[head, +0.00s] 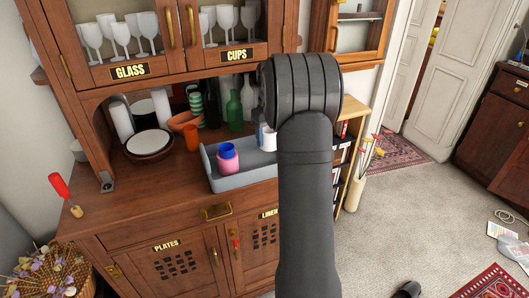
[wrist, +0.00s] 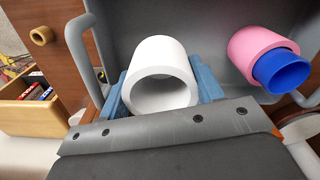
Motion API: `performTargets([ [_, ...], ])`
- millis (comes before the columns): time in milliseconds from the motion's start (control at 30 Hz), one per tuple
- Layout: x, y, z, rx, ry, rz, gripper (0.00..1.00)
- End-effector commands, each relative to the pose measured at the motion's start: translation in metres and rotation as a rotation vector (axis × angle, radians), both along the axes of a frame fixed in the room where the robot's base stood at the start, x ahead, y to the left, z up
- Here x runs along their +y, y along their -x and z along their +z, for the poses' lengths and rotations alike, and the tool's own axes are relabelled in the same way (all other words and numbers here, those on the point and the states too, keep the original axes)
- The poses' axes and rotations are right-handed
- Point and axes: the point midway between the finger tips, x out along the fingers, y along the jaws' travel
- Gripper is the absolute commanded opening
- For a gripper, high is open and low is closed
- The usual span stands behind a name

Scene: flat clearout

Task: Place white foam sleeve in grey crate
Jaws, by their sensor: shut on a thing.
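The white foam sleeve (wrist: 160,58) is a short, thick-walled tube. It sits between the two blue fingers of my gripper (wrist: 162,90), which is shut on it. In the head view the sleeve (head: 269,140) shows beside my dark arm, at the right part of the grey crate (head: 232,184). In the wrist view the grey crate (wrist: 210,22) lies behind and around the sleeve. I cannot tell whether the sleeve touches the crate floor. My arm hides the crate's right end in the head view.
The counter's front left is mostly clear.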

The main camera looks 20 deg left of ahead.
Motion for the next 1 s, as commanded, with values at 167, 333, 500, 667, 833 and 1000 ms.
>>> performTargets([
  [167,0.000,0.001,-0.020,0.002,0.001,0.000,0.39],
  [333,0.000,0.001,-0.047,0.002,0.001,0.000,0.39],
  [500,0.000,0.001,-0.057,0.000,0.000,0.000,0.39],
  [667,0.000,0.000,-0.056,0.000,0.000,-0.001,0.39],
  [833,0.000,0.001,-0.060,0.000,0.001,-0.001,0.39],
  [1000,0.000,0.001,-0.059,0.000,0.000,-0.001,0.82],
])
